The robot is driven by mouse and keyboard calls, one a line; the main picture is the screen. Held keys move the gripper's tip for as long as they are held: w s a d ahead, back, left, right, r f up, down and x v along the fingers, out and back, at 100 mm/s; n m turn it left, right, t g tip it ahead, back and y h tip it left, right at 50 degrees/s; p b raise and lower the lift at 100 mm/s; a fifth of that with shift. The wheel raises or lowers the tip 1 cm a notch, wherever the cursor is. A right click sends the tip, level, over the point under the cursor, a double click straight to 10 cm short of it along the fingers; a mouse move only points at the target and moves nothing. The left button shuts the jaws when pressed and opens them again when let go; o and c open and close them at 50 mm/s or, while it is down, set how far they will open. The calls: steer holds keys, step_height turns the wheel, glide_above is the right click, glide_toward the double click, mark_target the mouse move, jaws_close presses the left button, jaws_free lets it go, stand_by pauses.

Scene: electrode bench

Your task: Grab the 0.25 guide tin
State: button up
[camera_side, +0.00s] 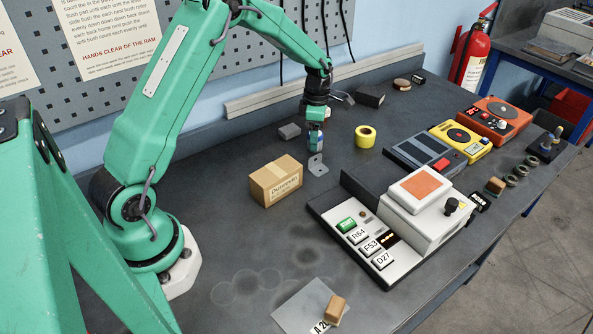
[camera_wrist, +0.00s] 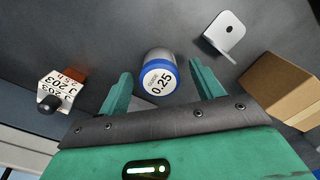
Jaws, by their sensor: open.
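The 0.25 guide tin (camera_wrist: 160,80) is a short grey cylinder with a blue rim and a white label reading 0.25. In the wrist view it lies between the two green fingers of my gripper (camera_wrist: 160,70), with a gap to each finger. My gripper is open and holds nothing. In the side view my gripper (camera_side: 316,142) points down at the middle of the bench, behind the cardboard box. The tin is small and partly hidden by the fingers there.
A cardboard box (camera_side: 276,181) and an upright metal bracket (camera_side: 318,165) stand close by; the bracket also shows in the wrist view (camera_wrist: 226,35). A yellow tape roll (camera_side: 365,136) is to the right. A white labelled block (camera_wrist: 60,90) sits left.

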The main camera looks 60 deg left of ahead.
steer(key=shift+f, duration=1.2)
steer(key=c, duration=1.2)
steer(key=shift+o, duration=0.2)
steer(key=shift+r, duration=0.1)
steer(key=shift+r, duration=0.75)
step_height(320, 180, up, 2)
steer(key=shift+r, duration=0.2)
steer(key=s+d+r, duration=0.3)
steer(key=d+r, duration=0.4)
steer(key=d, duration=0.4)
steer(key=shift+s, duration=0.15)
